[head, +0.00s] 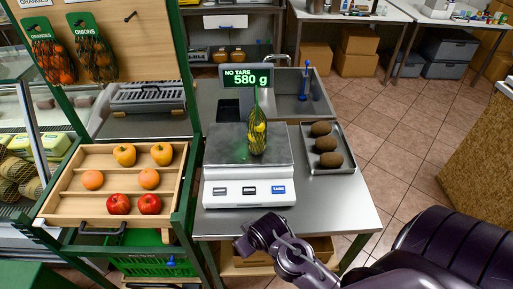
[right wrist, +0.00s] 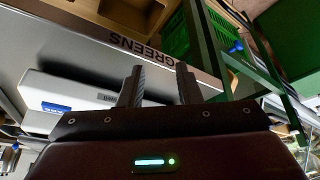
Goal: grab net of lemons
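The net of lemons (head: 257,136), yellow fruit in a green net gathered to a narrow neck at the top, stands upright on the scale's plate (head: 225,150) in the head view. My right arm comes in from the lower right, and its dark end is below and in front of the scale, apart from the net. In the right wrist view my right gripper (right wrist: 160,82) has its two fingers apart with nothing between them. The net does not show in that view. My left gripper is not in view.
The scale display (head: 247,77) reads 580 g. A tray (head: 346,167) with brown kiwi-like fruits lies right of the scale, before a sink (head: 300,95). A wooden fruit rack (head: 75,200) stands left. The counter's front right corner (head: 335,215) is clear.

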